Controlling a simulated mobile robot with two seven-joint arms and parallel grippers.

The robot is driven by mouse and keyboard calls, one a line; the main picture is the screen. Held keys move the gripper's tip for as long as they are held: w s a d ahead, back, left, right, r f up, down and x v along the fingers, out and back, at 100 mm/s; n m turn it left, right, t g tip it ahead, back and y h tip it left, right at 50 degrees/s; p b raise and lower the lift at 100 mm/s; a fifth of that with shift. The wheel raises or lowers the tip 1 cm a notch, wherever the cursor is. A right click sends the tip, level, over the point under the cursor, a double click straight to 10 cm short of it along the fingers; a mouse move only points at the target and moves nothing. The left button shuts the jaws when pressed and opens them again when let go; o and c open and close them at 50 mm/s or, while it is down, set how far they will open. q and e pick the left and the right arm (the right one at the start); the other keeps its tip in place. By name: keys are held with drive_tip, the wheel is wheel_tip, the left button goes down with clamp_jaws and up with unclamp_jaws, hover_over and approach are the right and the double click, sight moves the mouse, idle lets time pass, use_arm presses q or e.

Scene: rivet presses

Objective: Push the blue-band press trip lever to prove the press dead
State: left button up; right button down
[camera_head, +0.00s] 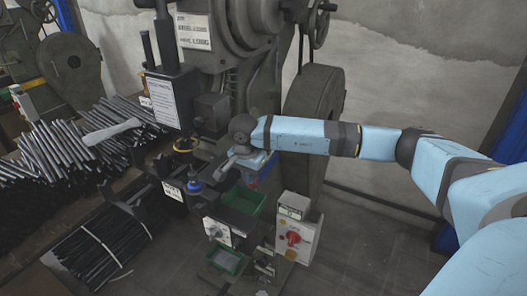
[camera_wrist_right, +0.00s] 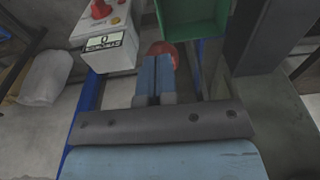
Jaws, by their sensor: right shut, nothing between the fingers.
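The press (camera_head: 210,105) stands in the middle of the head view, dark grey, with a small blue ring (camera_head: 195,186) low on its front. My right gripper (camera_head: 252,172) reaches down beside the press, above the green bin, partly hidden by my wrist. In the right wrist view my right gripper (camera_wrist_right: 158,62) is shut and empty. A red rounded part (camera_wrist_right: 166,49), perhaps the trip lever's end, shows just beyond the fingertips and is partly covered by them. I cannot tell whether they touch. The rest of any lever is hidden. My left gripper is not in view.
A green bin (camera_head: 243,205) sits below my right gripper. A pale control box (camera_head: 299,240) with a red switch and a display reading 0 (camera_wrist_right: 105,41) stands beside it. Dark rods (camera_head: 60,155) lie heaped at left. Bare floor (camera_head: 365,245) is at right.

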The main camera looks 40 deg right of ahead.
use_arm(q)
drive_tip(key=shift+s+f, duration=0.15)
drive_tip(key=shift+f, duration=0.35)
use_arm(e)
drive_tip(key=shift+f, duration=0.2)
use_arm(q)
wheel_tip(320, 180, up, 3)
drive_tip(key=p, duration=0.3)
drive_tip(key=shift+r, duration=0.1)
use_arm(e)
wheel_tip(320, 180, up, 5)
drive_tip(key=s+a, duration=0.1)
drive_tip(key=a, duration=0.2)
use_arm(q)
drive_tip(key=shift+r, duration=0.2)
use_arm(e)
drive_tip(key=shift+s+d+r, duration=0.1)
drive_tip(key=shift+d+r, duration=0.05)
drive_tip(key=shift+r, duration=0.1)
